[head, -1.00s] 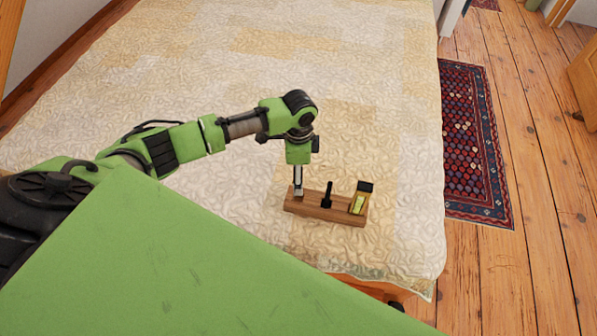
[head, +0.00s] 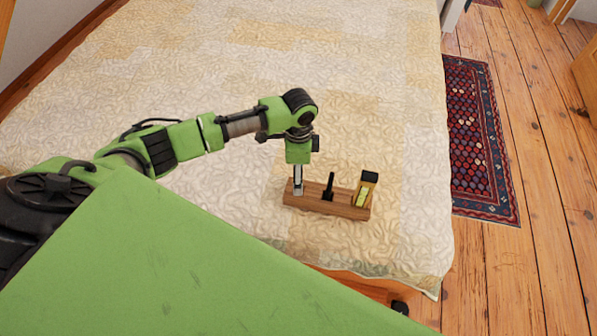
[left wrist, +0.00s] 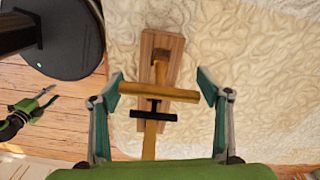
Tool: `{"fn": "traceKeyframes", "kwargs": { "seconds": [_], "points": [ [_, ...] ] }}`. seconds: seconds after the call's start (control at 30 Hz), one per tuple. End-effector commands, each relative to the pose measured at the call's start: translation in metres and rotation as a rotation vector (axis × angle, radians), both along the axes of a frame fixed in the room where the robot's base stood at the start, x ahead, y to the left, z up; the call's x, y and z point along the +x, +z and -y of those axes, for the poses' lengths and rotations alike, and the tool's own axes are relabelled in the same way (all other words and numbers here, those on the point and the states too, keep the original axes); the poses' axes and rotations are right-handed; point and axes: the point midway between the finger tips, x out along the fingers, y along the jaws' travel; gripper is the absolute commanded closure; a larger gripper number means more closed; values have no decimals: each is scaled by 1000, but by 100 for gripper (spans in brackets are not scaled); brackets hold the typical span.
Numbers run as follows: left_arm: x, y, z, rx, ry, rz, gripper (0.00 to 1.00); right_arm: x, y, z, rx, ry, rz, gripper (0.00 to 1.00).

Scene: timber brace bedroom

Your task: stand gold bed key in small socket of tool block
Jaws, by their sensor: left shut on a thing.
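The wooden tool block (head: 340,207) lies on the bed. It also shows in the left wrist view (left wrist: 172,44). My left gripper (head: 298,190) is over the block's left end, pointing down. In the left wrist view its fingers (left wrist: 160,92) are shut on the two ends of the gold bed key's crossbar (left wrist: 180,94). The key's shaft runs toward the block; whether its tip is inside a socket is hidden. My right arm shows small at the left of the wrist view, its gripper (left wrist: 48,97) too small to read.
A black T-shaped tool (head: 328,187) stands in the block's middle. A yellow tool with a black top (head: 364,190) stands at its right end. The quilted bed (head: 200,70) is otherwise clear. A patterned rug (head: 480,140) lies on the wooden floor to the right.

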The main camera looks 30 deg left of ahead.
Motion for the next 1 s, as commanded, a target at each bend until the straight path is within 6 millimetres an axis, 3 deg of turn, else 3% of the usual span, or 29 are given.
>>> {"fn": "traceKeyframes", "kwargs": {
  "seconds": [0.37,1.0],
  "points": [
    [0,-23,0,0,-1,1,58,-1,-26,0,1,0,-1,60],
    [0,-52,0,-1,0,0,58,0,-32,0,0,0,-1,60]
  ]
}}
